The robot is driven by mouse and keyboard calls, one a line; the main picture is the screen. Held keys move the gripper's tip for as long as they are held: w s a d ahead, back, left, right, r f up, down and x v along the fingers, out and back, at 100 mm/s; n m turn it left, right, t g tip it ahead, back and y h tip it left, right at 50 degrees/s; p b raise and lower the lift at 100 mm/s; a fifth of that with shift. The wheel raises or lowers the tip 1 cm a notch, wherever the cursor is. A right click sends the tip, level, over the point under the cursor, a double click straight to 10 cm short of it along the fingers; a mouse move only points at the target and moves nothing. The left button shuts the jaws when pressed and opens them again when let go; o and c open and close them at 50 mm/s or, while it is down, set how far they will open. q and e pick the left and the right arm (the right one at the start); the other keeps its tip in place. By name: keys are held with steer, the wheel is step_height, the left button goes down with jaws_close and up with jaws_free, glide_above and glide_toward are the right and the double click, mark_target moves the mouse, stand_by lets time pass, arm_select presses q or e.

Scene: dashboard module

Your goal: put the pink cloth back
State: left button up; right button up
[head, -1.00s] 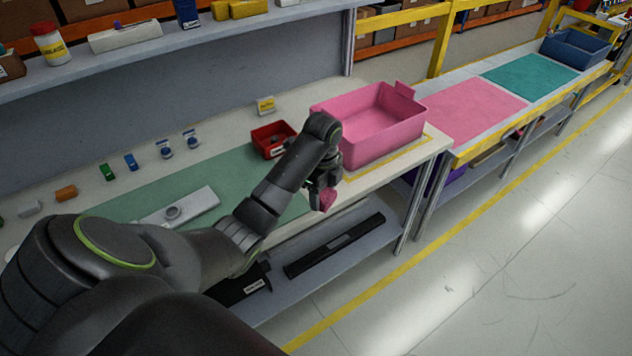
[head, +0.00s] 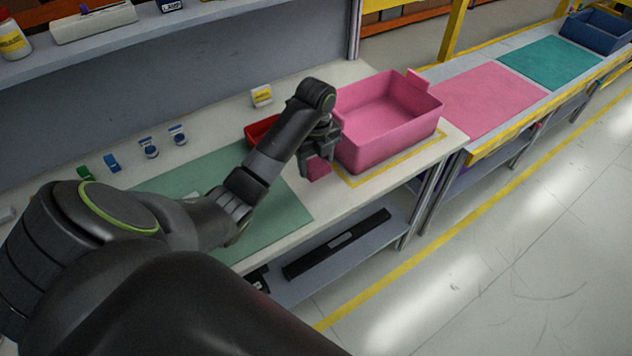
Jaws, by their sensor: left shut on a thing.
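The pink cloth (head: 318,168) shows as a small dark pink piece below my left gripper (head: 319,155). The gripper is shut on it and holds it just left of the pink bin, near the front edge of the bench. The gripper hides part of the cloth. The pink bin (head: 372,155) stands on the bench inside a yellow taped outline, and the part of its inside that shows looks empty. A flat pink mat (head: 490,98) lies on the conveyor-like side table to the right. My right gripper is not in view.
A red bin (head: 259,130) is partly hidden behind my left arm. A green mat (head: 275,222) covers the bench middle. A small yellow-labelled box (head: 261,96) stands at the back. A teal mat (head: 550,62) and blue bin (head: 598,32) lie farther right. A shelf (head: 200,25) overhangs the back.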

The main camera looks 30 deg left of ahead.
mark_target(316, 163)
arm_select(q)
step_height(316, 163, down, 3)
steer(key=shift+f+b, duration=0.2)
steer(key=shift+b, duration=0.85)
step_height(316, 163, down, 3)
steer(key=shift+w+a+r+b, duration=0.1)
steer(key=shift+r+b, duration=0.05)
steer(key=shift+b, duration=0.75)
steer(key=shift+f+p, duration=0.35)
steer(key=shift+f, duration=0.75)
steer(key=o, duration=0.9)
steer(key=shift+f, duration=0.15)
steer(key=shift+o, duration=0.2)
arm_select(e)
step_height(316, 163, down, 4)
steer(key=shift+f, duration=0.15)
